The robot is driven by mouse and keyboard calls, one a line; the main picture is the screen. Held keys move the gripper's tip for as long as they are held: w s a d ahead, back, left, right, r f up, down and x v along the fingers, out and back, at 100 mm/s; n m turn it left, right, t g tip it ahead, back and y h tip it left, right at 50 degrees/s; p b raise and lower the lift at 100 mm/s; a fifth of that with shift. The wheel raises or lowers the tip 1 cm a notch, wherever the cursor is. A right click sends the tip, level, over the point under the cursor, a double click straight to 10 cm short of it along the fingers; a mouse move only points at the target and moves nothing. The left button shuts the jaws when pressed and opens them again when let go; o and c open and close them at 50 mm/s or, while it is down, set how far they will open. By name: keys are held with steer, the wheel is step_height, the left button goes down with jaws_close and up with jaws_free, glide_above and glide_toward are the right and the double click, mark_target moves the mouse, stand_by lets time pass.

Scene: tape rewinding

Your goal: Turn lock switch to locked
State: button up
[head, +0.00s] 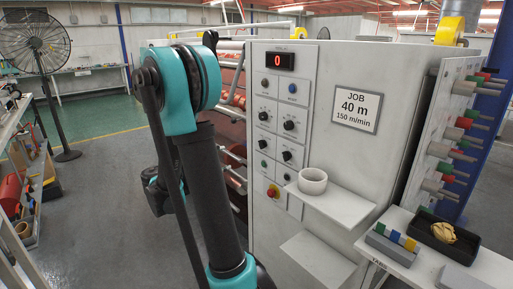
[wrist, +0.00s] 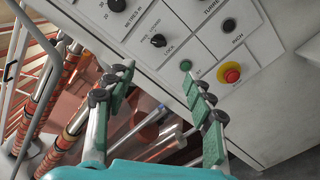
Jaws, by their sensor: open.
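The lock switch (wrist: 158,40) is a small black knob on the pale machine panel, with the word LOCK printed beside it in the wrist view. It also shows in the head view as a small dark knob (head: 261,144). Which way it points is hard to tell. My gripper (wrist: 158,78) is open and empty, its green-padded fingers spread apart. In the wrist picture the switch shows just above the gap between the fingertips. The fingers appear apart from it. My gripper is hidden in the head view.
Close by are a green button (wrist: 185,65), a red emergency stop (wrist: 231,73), a black button (wrist: 228,26) and a metres knob (wrist: 117,5). A shelf with a white tape roll (head: 312,181) juts out right of the panel. Red rollers (head: 232,165) lie left of it.

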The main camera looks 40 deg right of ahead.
mark_target(260, 145)
steer(key=d, duration=0.5)
steer(key=w+d, duration=0.1)
steer(key=d, duration=1.1)
steer(key=shift+w+d+r, duration=0.1)
steer(key=shift+w+d, duration=0.1)
steer(key=shift+d, duration=0.05)
steer(key=c, duration=1.1)
